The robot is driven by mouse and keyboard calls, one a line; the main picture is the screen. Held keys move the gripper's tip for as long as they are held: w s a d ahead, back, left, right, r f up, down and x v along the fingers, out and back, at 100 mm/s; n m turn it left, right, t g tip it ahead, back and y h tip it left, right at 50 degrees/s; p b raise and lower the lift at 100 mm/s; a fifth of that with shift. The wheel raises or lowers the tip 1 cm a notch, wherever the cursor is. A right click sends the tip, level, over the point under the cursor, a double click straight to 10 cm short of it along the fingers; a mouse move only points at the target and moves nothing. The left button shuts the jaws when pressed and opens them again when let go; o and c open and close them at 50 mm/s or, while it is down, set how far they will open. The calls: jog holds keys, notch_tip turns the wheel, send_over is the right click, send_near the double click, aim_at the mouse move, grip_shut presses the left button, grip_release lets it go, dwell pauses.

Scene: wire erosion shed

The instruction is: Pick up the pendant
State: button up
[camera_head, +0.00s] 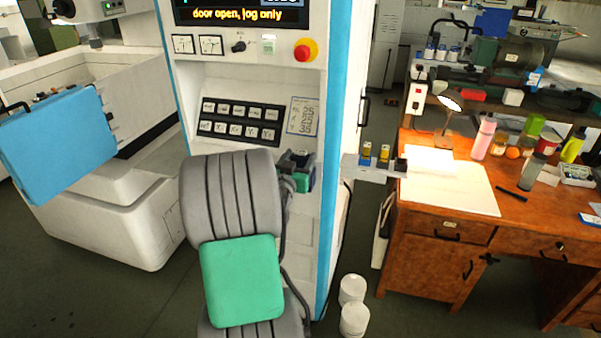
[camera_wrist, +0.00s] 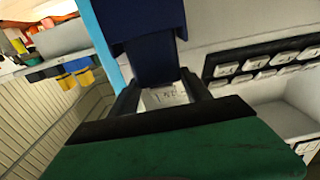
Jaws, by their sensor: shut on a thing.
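The pendant (camera_wrist: 150,40) appears to be the dark blue, box-like thing at the top of the wrist view. My gripper (camera_wrist: 161,88) has its two dark fingers on either side of its narrower lower part and is shut on it. In the head view my gripper (camera_head: 300,178) is at the right front of the white machine console, below the button panel. My own grey and green arm covers part of the console there. The pendant is small and hard to make out in the head view, and its far end is out of the wrist view.
The white console (camera_head: 245,80) with blue side edges stands close behind my gripper. A small shelf (camera_head: 368,172) with yellow and blue items juts out at its right. A wooden desk (camera_head: 425,235) stands further right. White canisters (camera_head: 354,320) stand on the floor.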

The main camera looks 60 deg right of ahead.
grip_shut()
jog(key=shift+r, duration=0.15)
